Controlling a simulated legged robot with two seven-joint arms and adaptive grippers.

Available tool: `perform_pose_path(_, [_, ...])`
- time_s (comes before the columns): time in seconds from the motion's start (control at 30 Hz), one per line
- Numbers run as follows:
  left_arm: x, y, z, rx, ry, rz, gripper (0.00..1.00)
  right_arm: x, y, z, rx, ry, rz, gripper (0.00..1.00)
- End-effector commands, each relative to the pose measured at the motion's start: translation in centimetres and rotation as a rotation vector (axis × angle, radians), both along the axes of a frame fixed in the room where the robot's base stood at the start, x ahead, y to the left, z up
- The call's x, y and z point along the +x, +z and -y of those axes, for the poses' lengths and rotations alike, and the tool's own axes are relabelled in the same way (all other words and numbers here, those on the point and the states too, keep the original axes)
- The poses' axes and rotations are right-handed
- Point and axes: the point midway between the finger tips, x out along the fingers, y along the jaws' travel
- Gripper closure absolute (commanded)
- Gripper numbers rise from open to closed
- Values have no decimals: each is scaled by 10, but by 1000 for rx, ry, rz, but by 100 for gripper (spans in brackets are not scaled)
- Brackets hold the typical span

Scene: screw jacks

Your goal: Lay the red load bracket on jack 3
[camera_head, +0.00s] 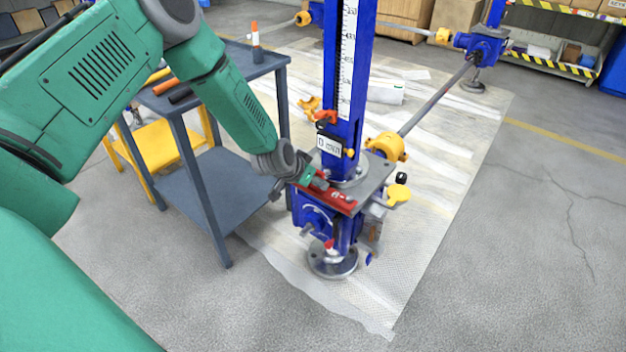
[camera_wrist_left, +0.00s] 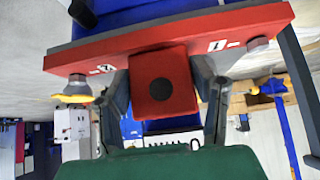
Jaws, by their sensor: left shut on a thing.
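The red load bracket (camera_head: 337,200) is a bar with a block at its middle. It lies along the near-left edge of the grey top plate (camera_head: 372,180) of the nearest blue jack (camera_head: 318,215). I cannot tell whether it rests fully on the plate. My left gripper (camera_head: 308,180) is shut on the bracket. In the left wrist view, its two fingers (camera_wrist_left: 165,92) stand on either side of the red block, and the bar (camera_wrist_left: 145,42) crosses above. I cannot read a jack number 3 here. My right gripper is not in view.
A tall blue column with a scale (camera_head: 347,80) rises from the plate. Yellow knobs (camera_head: 398,192) and a yellow coupling (camera_head: 386,148) with a grey shaft (camera_head: 437,95) are close by. A grey cart (camera_head: 205,185) stands left. Another blue jack (camera_head: 482,48) is at the back.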

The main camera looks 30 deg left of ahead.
Motion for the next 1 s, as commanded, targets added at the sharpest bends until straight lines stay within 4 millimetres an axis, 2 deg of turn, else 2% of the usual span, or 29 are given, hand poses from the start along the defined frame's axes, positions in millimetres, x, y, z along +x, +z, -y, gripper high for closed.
perform_pose_path(0.37, [2,-6,0,-2,2,7,89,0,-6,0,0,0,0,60])
perform_pose_path(0.4, [2,-6,0,-2,2,6,46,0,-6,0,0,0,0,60])
perform_pose_path(0.47, [2,-6,0,-2,2,6,25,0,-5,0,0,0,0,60])
perform_pose_path(0.8, [-2,-9,-1,-2,1,-4,25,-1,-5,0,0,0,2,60])
perform_pose_path(1.0, [-15,12,-2,-3,2,1,25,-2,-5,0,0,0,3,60])
